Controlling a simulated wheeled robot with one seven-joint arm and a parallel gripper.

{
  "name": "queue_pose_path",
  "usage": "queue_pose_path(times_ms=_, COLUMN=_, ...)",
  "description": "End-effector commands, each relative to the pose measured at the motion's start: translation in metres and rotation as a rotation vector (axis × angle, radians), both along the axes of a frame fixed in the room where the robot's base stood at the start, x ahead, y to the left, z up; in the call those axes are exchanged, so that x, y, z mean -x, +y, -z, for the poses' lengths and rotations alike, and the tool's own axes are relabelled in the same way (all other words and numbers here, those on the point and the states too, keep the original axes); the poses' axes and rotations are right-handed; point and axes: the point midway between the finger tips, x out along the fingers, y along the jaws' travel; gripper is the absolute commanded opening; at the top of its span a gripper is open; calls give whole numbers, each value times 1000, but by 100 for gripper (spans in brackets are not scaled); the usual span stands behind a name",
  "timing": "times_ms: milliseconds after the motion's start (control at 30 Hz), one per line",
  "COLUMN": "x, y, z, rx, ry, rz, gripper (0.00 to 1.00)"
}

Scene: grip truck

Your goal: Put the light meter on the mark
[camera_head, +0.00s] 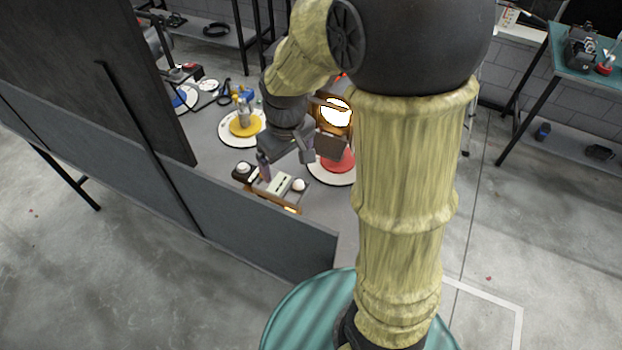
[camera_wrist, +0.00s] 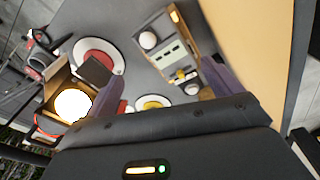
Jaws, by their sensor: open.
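Two small white domes show near a pale slotted panel (camera_head: 280,184). One dome (camera_head: 299,185) is at its right and the other (camera_head: 244,168) sits on a dark block at its left. Either may be the light meter; I cannot tell which. In the wrist view the domes (camera_wrist: 148,40) and (camera_wrist: 192,88) lie at both ends of the panel (camera_wrist: 171,53). My gripper (camera_head: 285,160) is open above this group, its purple fingers (camera_wrist: 165,88) apart with nothing gripped between them. White round plates carry a yellow disc (camera_head: 245,126) and a red disc (camera_head: 340,162); I cannot tell which place is the mark.
A glowing lamp (camera_head: 336,113) in a brown housing stands behind the red disc, close to my arm. A tall dark panel (camera_head: 110,70) and grey side wall (camera_head: 270,225) bound the grey bed at the left and front. A teal table (camera_head: 590,60) stands far right.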

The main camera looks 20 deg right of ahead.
Motion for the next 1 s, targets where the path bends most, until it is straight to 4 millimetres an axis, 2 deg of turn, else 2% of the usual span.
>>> queue_pose_path(times_ms=33, x=18, y=-12, z=3, rx=-9, ry=-21, rz=82, gripper=91)
queue_pose_path(times_ms=100, x=39, y=-24, z=8, rx=-23, ry=-53, rz=189, gripper=91)
queue_pose_path(times_ms=200, x=64, y=-36, z=14, rx=-42, ry=-91, rz=313, gripper=91)
queue_pose_path(times_ms=300, x=79, y=-42, z=18, rx=-54, ry=-112, rz=385, gripper=91)
queue_pose_path(times_ms=1000, x=82, y=-43, z=19, rx=-58, ry=-116, rz=403, gripper=91)
